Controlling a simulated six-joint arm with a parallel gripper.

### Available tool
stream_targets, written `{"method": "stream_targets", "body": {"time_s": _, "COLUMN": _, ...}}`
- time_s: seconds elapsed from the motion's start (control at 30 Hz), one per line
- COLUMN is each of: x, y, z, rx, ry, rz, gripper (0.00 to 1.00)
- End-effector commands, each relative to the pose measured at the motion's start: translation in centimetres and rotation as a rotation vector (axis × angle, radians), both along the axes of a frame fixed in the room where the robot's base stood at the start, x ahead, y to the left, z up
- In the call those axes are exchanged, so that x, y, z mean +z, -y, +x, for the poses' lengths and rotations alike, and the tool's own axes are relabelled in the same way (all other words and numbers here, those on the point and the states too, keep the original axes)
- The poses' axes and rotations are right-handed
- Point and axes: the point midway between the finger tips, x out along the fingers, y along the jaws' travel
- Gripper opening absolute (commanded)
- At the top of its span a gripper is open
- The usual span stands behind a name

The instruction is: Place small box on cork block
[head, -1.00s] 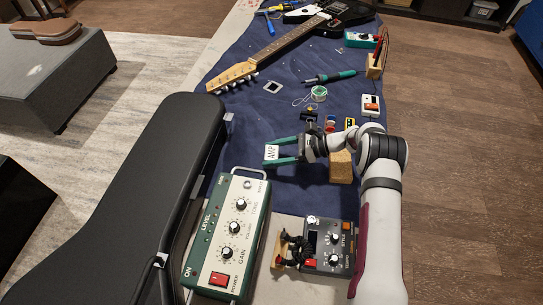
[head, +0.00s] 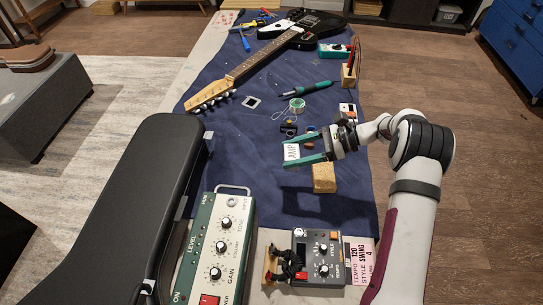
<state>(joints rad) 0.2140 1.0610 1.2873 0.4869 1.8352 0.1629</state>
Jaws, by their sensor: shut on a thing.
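My gripper (head: 299,152) has two green fingers and is shut on a small white box (head: 291,152) with dark lettering. The box is held between the fingertips, above the blue cloth. The cork block (head: 324,178) is a tan block on the cloth, just to the right of the box and nearer the front in the head view. The gripper's right part passes above and behind the block. The exact height of the box over the cloth is hard to tell.
A green and white amplifier (head: 217,245) and a dark pedal (head: 318,257) stand at the front. A black guitar case (head: 146,205) lies at the left. A guitar (head: 262,62), solder spool (head: 297,105) and soldering iron (head: 308,88) lie farther back. Bare cloth (head: 236,150) is left of the box.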

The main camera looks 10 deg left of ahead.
Motion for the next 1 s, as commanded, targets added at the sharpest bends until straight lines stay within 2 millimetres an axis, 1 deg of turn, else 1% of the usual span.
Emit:
{"method": "stream_targets", "body": {"time_s": 0.17, "x": 1.2, "y": 3.1, "z": -0.1, "rx": -0.046, "ry": 0.002, "rz": 0.001, "gripper": 0.11}}
{"method": "stream_targets", "body": {"time_s": 0.27, "x": 1.8, "y": 6.7, "z": -0.1, "rx": -0.136, "ry": 0.001, "rz": 0.000, "gripper": 0.11}}
{"method": "stream_targets", "body": {"time_s": 0.3, "x": 2.2, "y": 8.3, "z": -0.2, "rx": -0.181, "ry": 0.001, "rz": 0.000, "gripper": 0.11}}
{"method": "stream_targets", "body": {"time_s": 0.33, "x": 2.4, "y": 9.6, "z": -0.3, "rx": -0.216, "ry": 0.002, "rz": 0.001, "gripper": 0.11}}
{"method": "stream_targets", "body": {"time_s": 0.37, "x": 2.6, "y": 10.9, "z": -0.5, "rx": -0.252, "ry": 0.001, "rz": 0.001, "gripper": 0.11}}
{"method": "stream_targets", "body": {"time_s": 0.4, "x": 2.9, "y": 12.7, "z": -0.7, "rx": -0.300, "ry": 0.001, "rz": 0.000, "gripper": 0.11}}
{"method": "stream_targets", "body": {"time_s": 0.5, "x": 3.6, "y": 16.5, "z": -1.7, "rx": -0.411, "ry": 0.000, "rz": 0.000, "gripper": 0.11}}
{"method": "stream_targets", "body": {"time_s": 0.6, "x": 4.0, "y": 18.9, "z": -2.5, "rx": -0.484, "ry": -0.001, "rz": 0.001, "gripper": 0.11}}
{"method": "stream_targets", "body": {"time_s": 0.67, "x": 3.9, "y": 19.3, "z": -2.5, "rx": -0.505, "ry": -0.001, "rz": 0.001, "gripper": 0.11}}
{"method": "stream_targets", "body": {"time_s": 0.73, "x": 3.1, "y": 18.4, "z": -2.0, "rx": -0.510, "ry": -0.003, "rz": 0.001, "gripper": 0.11}}
{"method": "stream_targets", "body": {"time_s": 0.9, "x": -0.2, "y": 13.6, "z": 0.7, "rx": -0.506, "ry": -0.005, "rz": 0.001, "gripper": 0.11}}
{"method": "stream_targets", "body": {"time_s": 1.0, "x": -1.7, "y": 11.4, "z": 2.0, "rx": -0.508, "ry": -0.003, "rz": 0.000, "gripper": 0.11}}
